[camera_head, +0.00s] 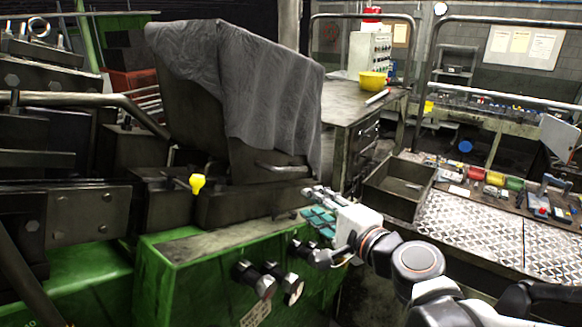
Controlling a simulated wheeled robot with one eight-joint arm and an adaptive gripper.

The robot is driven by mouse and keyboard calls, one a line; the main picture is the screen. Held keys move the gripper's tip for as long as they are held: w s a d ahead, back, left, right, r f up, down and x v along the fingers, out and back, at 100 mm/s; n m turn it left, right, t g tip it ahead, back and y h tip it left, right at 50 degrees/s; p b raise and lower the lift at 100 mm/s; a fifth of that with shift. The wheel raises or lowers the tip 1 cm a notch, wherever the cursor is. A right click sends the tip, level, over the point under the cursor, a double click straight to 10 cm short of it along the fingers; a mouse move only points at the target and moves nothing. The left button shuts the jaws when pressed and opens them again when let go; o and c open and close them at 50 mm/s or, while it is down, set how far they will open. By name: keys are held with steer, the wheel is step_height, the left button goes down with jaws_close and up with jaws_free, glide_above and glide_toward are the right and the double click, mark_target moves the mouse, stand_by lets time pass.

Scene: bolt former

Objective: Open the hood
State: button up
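The hood (195,100) is a dark metal box-like cover on top of the green machine, with a grey cloth (262,95) draped over its top and right side. A metal handle (283,170) sits low on its front face. The hood looks closed. My gripper (316,225) is to the lower right of the handle, apart from it, pointing left. Its fingers look spread, one above and one below, with nothing seen between them but teal pieces that I cannot identify. The far side of the hood is hidden.
Black knobs (268,280) stick out from the green machine body (190,250) below. An open metal tray (395,190) and a tread-plate surface (470,228) lie right.

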mark_target(294, 171)
steer(key=w+a+m, duration=0.1)
steer(key=w, duration=0.3)
steer(key=w+a+m+t, duration=0.1)
steer(key=w+a, duration=0.1)
steer(key=w, duration=0.3)
steer(key=w+a+m, duration=0.2)
steer(key=w, duration=0.3)
steer(key=shift+w+r+t, duration=0.25)
steer(key=shift+r+t, duration=0.1)
steer(key=shift+t, duration=0.05)
steer(key=shift+c, duration=0.5)
jaws_close()
